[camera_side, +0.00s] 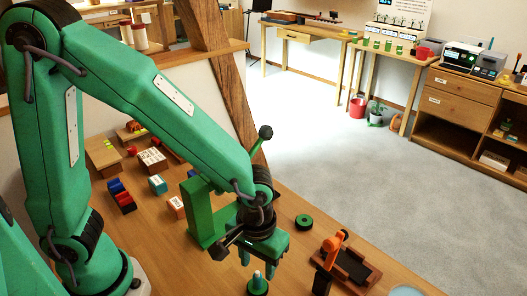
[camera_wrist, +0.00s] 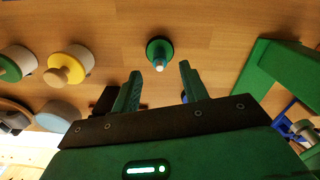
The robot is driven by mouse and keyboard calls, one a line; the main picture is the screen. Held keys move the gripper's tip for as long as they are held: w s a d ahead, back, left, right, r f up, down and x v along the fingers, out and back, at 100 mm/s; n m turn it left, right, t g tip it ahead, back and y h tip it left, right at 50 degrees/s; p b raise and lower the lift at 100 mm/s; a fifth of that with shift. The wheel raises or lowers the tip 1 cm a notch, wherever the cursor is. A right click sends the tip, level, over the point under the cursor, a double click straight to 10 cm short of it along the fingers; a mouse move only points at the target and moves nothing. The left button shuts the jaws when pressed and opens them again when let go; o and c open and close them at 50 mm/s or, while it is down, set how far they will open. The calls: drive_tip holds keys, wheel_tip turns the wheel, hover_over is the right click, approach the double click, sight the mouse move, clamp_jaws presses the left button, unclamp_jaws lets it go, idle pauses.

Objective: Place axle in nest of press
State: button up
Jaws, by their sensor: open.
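A pale-tipped peg (camera_side: 257,276), which looks like the axle, stands upright on a round green base (camera_side: 258,288) near the front edge in the side view. In the wrist view the peg (camera_wrist: 159,66) and its green base (camera_wrist: 160,48) lie ahead of my gripper (camera_wrist: 160,74), in line with the gap between the fingers. My gripper is open and empty. It also shows in the side view (camera_side: 265,248), just above and behind the peg. The green press (camera_side: 202,215) stands left of my gripper, its lever ending in a dark ball. My arm partly covers it, and I cannot make out the nest.
A loose green ring (camera_side: 304,222) and a brown wooden tray (camera_side: 350,266) with an orange tool (camera_side: 332,246) lie to the right. Coloured blocks (camera_side: 157,184) lie left of the press. A yellow-rimmed knobbed piece (camera_wrist: 74,61) is left in the wrist view.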

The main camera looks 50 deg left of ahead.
sight(258, 272)
drive_tip(key=shift+f, duration=2.55)
clamp_jaws()
